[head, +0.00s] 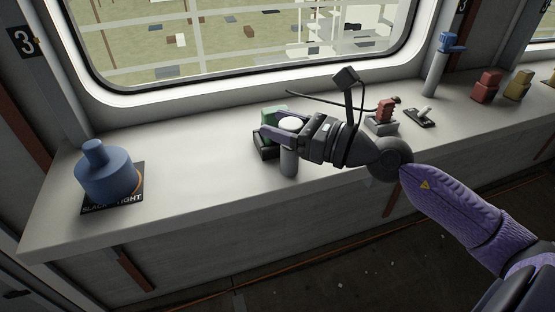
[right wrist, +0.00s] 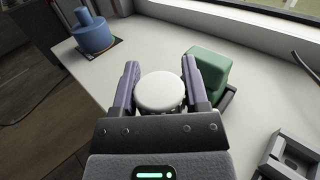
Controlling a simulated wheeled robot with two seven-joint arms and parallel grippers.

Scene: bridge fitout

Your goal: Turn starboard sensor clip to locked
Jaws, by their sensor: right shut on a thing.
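My right gripper (head: 280,127) reaches in from the right over the counter. It is shut on a grey cylinder (head: 289,163) with a round white top (head: 290,124). In the right wrist view the white top (right wrist: 161,91) sits between the two purple fingers (right wrist: 160,75). The cylinder's lower part is hidden there. I cannot tell for sure which part is the starboard sensor clip. A red fitting (head: 387,110) on a grey base and a small black plate with a pale lever (head: 424,112) stand to the right of my gripper. My left gripper is not in view.
A green block (head: 274,112) in a black holder stands right beside the gripper. A blue knobbed weight (head: 105,175) sits on a dark mat at left. A blue-topped post (head: 436,65) and red block (head: 486,86) stand at right. The counter's left-middle is clear.

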